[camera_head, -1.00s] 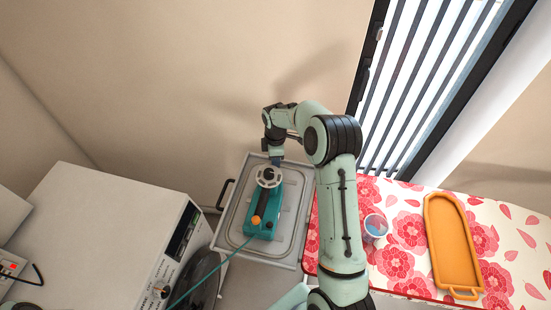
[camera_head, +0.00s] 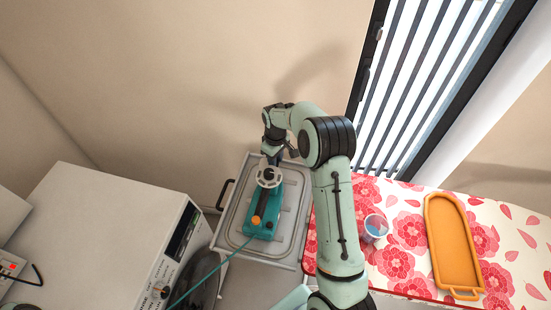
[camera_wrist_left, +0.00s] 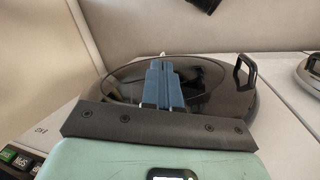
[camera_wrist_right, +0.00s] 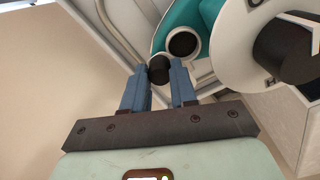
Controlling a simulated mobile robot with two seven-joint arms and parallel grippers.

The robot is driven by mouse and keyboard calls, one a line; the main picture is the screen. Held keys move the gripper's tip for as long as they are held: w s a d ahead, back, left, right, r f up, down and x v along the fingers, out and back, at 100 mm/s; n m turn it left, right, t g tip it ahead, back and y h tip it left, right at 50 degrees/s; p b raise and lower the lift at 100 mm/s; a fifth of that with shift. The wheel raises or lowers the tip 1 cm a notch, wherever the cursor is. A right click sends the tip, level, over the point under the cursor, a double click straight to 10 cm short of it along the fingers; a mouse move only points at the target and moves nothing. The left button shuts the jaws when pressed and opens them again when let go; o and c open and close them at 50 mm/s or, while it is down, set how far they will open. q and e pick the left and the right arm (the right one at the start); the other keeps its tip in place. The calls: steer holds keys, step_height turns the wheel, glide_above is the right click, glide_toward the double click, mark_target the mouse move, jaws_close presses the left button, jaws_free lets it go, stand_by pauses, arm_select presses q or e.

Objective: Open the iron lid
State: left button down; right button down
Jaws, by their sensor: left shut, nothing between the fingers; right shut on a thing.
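A teal iron (camera_head: 263,215) with a pale ring-shaped dial and an orange knob (camera_head: 256,220) sits on a grey metal tray. My right gripper (camera_wrist_right: 159,72) is at its far end, its blue fingers closed about a small black rounded part (camera_wrist_right: 158,68). A round dark opening (camera_wrist_right: 183,44) in the teal body lies just beside that part. I cannot tell whether the black part is the lid. The dial (camera_wrist_right: 240,45) is to the right in the right wrist view. My left gripper (camera_wrist_left: 162,65) is shut and empty, in front of a round dark glass lid (camera_wrist_left: 120,80) with a black handle.
The grey tray (camera_head: 228,238) has a black side handle. A teal cord runs from the iron to the lower left. A white appliance (camera_head: 100,225) stands left. Right, a flowered cloth (camera_head: 400,225) bears a cup (camera_head: 375,228) and an orange tray (camera_head: 431,235). The wall is close behind.

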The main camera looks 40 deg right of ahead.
stand_by(0.3)
steer(key=c, duration=0.9)
jaws_free()
steer(key=shift+r, duration=0.1)
step_height(320, 180, up, 13)
steer(key=shift+r, duration=0.15)
